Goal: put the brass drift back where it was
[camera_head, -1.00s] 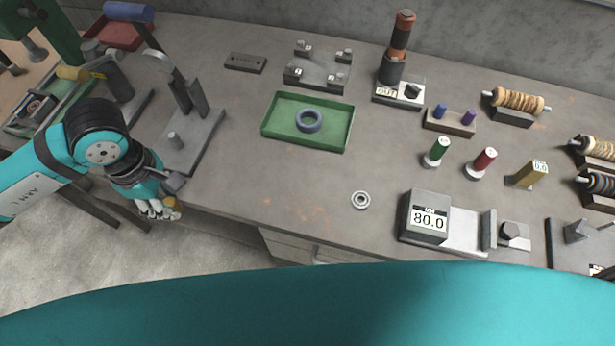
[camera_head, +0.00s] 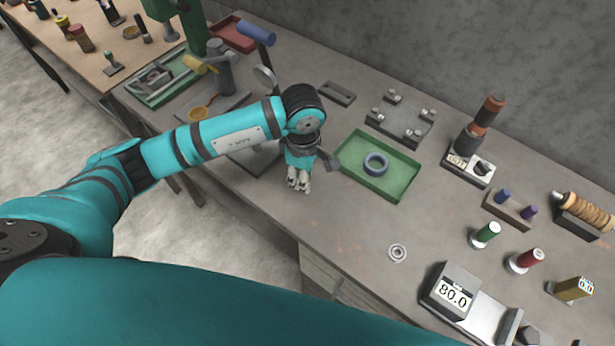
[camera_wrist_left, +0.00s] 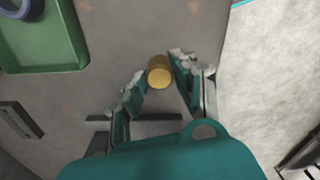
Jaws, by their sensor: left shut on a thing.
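The brass drift (camera_wrist_left: 160,72) shows end-on in the left wrist view as a short gold cylinder between my fingertips. My left gripper (camera_wrist_left: 163,80) is shut on it. In the head view my left gripper (camera_head: 298,182) points down over the bench near its front edge, left of the green tray (camera_head: 352,178). The drift is hidden in the head view. I cannot tell how high it is above the bench. My right gripper is in neither current view.
A small bearing (camera_head: 397,253) lies on bare bench to the right. A dark plate (camera_head: 337,93) and a four-post fixture (camera_head: 401,118) stand behind. A yellow-handled tool (camera_head: 200,65) is at the left. The bench front is mostly clear.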

